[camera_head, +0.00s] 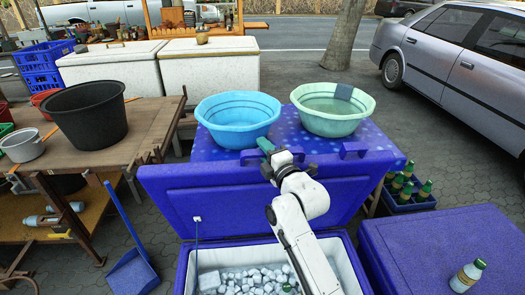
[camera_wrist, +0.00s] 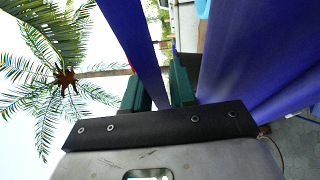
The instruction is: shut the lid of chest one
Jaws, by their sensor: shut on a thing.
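A blue chest (camera_head: 182,275) stands open at the bottom centre of the head view, with white ice and part of a bottle inside. No number shows on it; I take it as chest one. Its blue lid (camera_head: 200,205) stands raised and tilted back behind the opening. My gripper (camera_head: 265,146) is at the lid's upper edge, near a raised handle. In the wrist view, the green fingers of my gripper (camera_wrist: 163,88) close around a blue strip of the lid (camera_wrist: 130,40). I cannot tell whether that strip is the handle or the edge. My arm covers part of the opening.
A closed blue chest (camera_head: 430,250) with a bottle (camera_head: 467,276) on it stands to the right. Blue (camera_head: 238,115) and green basins (camera_head: 330,105) sit behind the lid. A workbench with a black tub (camera_head: 88,112) and a blue dustpan (camera_head: 132,272) are left.

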